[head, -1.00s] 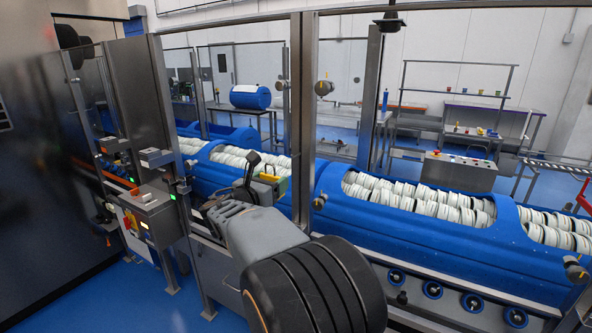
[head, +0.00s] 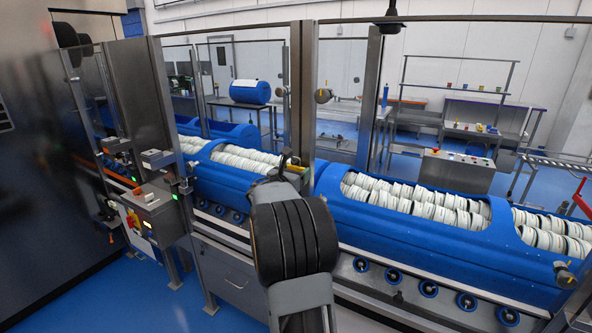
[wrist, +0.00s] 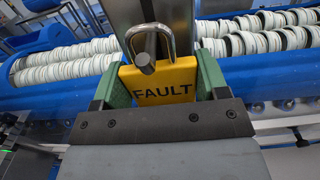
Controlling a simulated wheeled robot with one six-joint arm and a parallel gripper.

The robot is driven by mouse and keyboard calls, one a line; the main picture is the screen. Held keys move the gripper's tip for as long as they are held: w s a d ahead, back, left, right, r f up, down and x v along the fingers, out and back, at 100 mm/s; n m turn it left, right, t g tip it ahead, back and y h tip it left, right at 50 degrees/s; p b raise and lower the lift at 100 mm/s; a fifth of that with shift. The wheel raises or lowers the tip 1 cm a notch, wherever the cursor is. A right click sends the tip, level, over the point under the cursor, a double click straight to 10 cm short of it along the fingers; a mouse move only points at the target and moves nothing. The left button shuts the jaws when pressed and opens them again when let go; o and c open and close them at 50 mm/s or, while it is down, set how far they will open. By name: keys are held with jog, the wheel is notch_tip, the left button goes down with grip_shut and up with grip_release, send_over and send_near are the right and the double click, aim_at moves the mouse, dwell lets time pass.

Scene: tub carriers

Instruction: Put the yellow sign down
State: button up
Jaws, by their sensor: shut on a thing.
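The yellow sign (wrist: 165,92) with the black word FAULT is in the wrist view, upright between the green fingers of my gripper (wrist: 161,78). A grey metal hook (wrist: 189,32) rises from its top edge. A dark round-ended peg (wrist: 146,66) shows in front of the sign's upper part, inside the hook's outline. I cannot tell whether hook and peg touch. A grey post (wrist: 160,12) stands right behind. In the head view my gripper (head: 291,168) is in front of the guard post (head: 301,100); my arm mostly hides the sign there.
Blue tub carriers (head: 420,240) with rows of white discs stand on the conveyor behind the guard posts. A control box (head: 152,212) with lit buttons is at the left. Blue floor (head: 170,310) is clear at lower left.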

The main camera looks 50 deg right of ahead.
dwell(0.3)
jog(key=shift+f+b, duration=0.3)
jog(key=shift+b, duration=0.15)
jog(key=o, duration=0.9)
jog(key=shift+r+p, duration=0.2)
jog(key=shift+p, duration=0.25)
